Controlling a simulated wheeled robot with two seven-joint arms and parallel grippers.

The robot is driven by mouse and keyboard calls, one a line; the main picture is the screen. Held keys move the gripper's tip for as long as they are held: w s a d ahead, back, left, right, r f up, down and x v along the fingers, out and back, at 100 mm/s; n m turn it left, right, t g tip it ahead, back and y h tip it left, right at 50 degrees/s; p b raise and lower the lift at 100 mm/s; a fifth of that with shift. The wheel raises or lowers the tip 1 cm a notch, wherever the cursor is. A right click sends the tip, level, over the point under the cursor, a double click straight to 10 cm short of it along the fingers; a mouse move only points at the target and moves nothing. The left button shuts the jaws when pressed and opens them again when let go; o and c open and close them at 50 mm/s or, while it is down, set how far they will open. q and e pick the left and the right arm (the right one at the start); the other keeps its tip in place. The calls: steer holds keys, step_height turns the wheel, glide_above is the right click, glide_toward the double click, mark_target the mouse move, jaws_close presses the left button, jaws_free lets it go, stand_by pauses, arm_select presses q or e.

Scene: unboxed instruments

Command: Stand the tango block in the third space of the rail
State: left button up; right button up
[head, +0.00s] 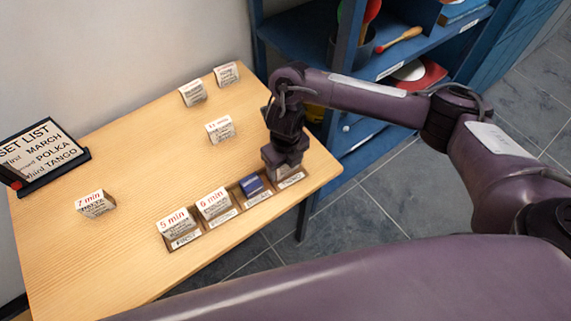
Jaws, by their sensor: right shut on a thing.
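The rail (202,231) lies along the front right of the table, with several spaces and a label in front of each. A "5 min" block (174,222) and a "6 min" block (213,203) stand in its two leftmost spaces. A dark blue block (251,185) sits in the one after them. My right gripper (284,163) points down at the rightmost space, shut on a block that it mostly hides. I cannot read that block's name, nor tell whether it touches the rail. My left gripper is not in view.
A set list board (42,150) at the left reads March, Polka, Tango. Loose white blocks stand on the table: one "7 min" (95,204), one in the middle (220,129), two at the back (192,92) (226,74). A blue shelf (300,45) stands behind the arm.

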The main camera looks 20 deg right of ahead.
steer(key=shift+f, duration=0.15)
steer(key=o, duration=1)
steer(key=shift+r, duration=0.3)
step_height(320, 180, up, 10)
steer(key=shift+r+p, duration=0.15)
steer(key=shift+p, duration=1.1)
steer(key=shift+r, duration=0.75)
